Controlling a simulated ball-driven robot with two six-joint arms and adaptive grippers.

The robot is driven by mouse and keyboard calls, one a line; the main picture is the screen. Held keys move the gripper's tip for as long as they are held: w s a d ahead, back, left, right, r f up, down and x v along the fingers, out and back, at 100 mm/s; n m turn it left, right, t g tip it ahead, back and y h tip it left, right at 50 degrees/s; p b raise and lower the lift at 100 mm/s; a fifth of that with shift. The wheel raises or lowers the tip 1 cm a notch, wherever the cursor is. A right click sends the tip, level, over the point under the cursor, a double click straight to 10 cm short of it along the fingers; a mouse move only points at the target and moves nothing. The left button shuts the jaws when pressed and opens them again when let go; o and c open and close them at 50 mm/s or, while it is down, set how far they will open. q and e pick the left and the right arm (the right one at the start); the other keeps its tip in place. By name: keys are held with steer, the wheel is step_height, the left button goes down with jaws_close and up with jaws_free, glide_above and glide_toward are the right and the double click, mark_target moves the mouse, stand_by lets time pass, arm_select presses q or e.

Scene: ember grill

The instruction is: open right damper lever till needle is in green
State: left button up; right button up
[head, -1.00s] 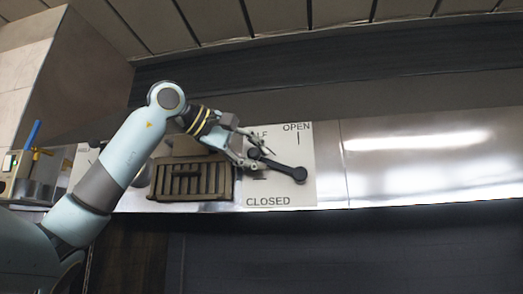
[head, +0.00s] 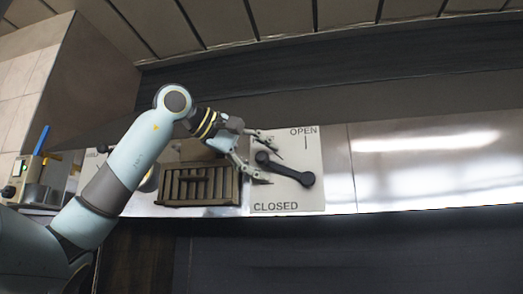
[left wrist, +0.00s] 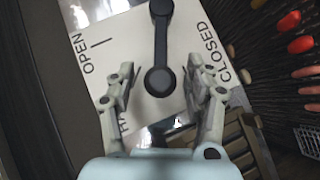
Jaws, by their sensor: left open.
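The damper lever (head: 284,168) is a dark bar with rounded ends on a white plate (head: 315,195) marked OPEN at the top and CLOSED at the bottom. In the head view it slants from upper left to lower right. My left gripper (head: 271,166) is open at its upper-left end. In the left wrist view the fingers of the left gripper (left wrist: 160,78) stand on both sides of the lever's near round end (left wrist: 160,82), with gaps on both sides. The label at the plate's left is mostly hidden by the gripper. I see no readable needle or green zone. My right gripper is out of view.
A brown slatted grate (head: 198,186) lies just left of the plate, under my left arm. A box with a blue handle (head: 41,139) stands at far left. The steel panel (head: 430,165) right of the plate is clear. Several foods lie at the right in the left wrist view.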

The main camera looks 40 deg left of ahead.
arm_select(q)
step_height(320, 180, up, 9)
steer(key=shift+d+f, duration=0.1)
steer(key=shift+f, duration=0.05)
steer(key=shift+r, duration=0.65)
